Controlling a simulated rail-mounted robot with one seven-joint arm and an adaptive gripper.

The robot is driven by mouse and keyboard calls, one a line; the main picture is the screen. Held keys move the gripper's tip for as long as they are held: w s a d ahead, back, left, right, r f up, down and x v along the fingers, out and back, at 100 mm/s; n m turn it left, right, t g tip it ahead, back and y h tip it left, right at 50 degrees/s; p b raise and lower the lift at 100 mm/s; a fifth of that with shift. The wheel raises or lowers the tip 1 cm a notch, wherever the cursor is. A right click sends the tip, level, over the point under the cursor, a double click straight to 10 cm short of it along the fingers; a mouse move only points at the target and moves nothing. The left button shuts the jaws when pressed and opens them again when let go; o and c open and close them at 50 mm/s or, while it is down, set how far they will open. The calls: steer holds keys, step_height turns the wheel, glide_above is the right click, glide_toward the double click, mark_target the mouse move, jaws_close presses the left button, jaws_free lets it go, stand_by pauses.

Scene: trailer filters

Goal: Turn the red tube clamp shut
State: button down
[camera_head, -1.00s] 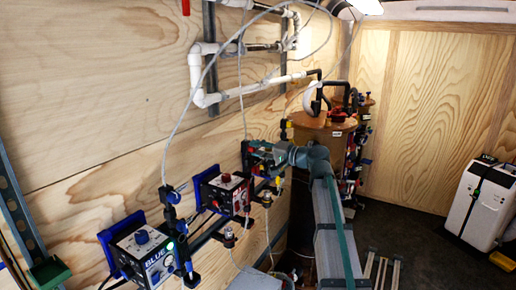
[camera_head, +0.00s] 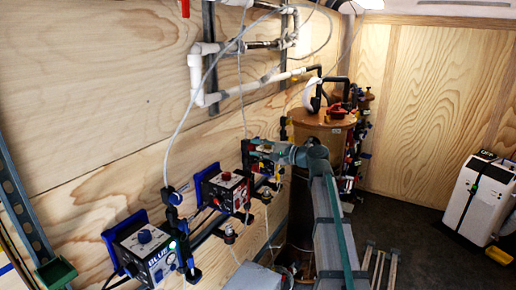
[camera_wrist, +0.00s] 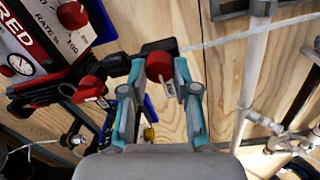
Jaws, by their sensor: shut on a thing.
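The red tube clamp (camera_wrist: 160,65) is a red round knob with a white label, on a black fitting with a pale tube running off to the right. In the wrist view, my gripper (camera_wrist: 159,72) has its two teal fingers on either side of this knob, closed on it. In the head view, my gripper (camera_head: 254,149) is at the black fittings beside the red pump box (camera_head: 225,190), and the clamp is mostly hidden there.
Another red knob (camera_wrist: 88,88) sits close left of my fingers. A blue pump box (camera_head: 145,248) is mounted at lower left. White pipes (camera_head: 205,75) run along the wooden wall above. A brown tank (camera_head: 325,130) stands behind my arm. Open floor lies at right.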

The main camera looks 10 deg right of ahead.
steer(key=c, duration=0.9)
jaws_free()
steer(key=shift+o, duration=0.2)
steer(key=shift+s+d, duration=0.1)
steer(key=v, duration=1.1)
steer(key=shift+s+d, duration=0.25)
steer(key=shift+d, duration=0.05)
